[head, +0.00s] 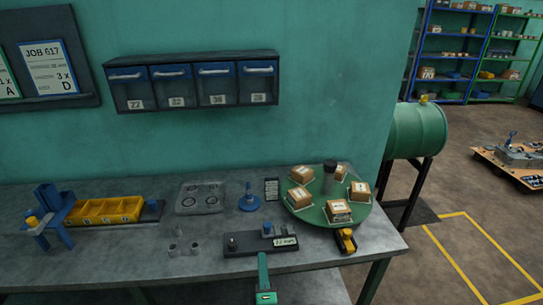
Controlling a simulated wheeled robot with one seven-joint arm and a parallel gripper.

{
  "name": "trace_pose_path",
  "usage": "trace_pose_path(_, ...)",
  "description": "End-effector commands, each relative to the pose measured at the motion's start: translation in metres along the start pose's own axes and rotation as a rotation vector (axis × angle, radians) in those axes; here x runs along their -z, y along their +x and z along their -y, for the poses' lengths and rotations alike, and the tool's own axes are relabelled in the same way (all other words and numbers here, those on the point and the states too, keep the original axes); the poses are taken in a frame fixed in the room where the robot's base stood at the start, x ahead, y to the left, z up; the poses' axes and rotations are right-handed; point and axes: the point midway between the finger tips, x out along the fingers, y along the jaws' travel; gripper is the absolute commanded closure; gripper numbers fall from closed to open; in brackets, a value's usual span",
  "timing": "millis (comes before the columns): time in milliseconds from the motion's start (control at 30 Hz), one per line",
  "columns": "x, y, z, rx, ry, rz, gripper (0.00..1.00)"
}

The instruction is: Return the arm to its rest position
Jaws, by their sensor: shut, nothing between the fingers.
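My gripper does not show in the head view, and I see no link of my arm there. The grey workbench (120,268) stands along the teal wall. A green upright handle-like item (264,278) shows at its front edge, low in the picture. A dark block with a "22 mm" label (285,241) lies just behind it.
A green round turntable (316,215) with several small boxes is on the bench's right, a yellow-black tool (345,240) in front. A yellow bin (104,210) and blue stand (50,217) are left. Blue drawers (195,85) hang above. Floor right of the bench (410,270) is open.

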Motion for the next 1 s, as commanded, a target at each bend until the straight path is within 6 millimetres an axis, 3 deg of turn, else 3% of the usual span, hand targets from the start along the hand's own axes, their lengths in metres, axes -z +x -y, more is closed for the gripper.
trace_pose_path(167, -0.004, -0.024, 0.021, 0.021, 0.082, 0.011, 1.0)
trace_pose_path(400, -0.014, -0.098, 0.068, 0.059, 0.355, 0.05, 1.0)
trace_pose_path(600, -0.017, -0.164, 0.094, 0.084, 0.603, 0.091, 1.0)
trace_pose_path(1000, -0.008, -0.293, 0.111, 0.105, 1.119, 0.189, 1.0)
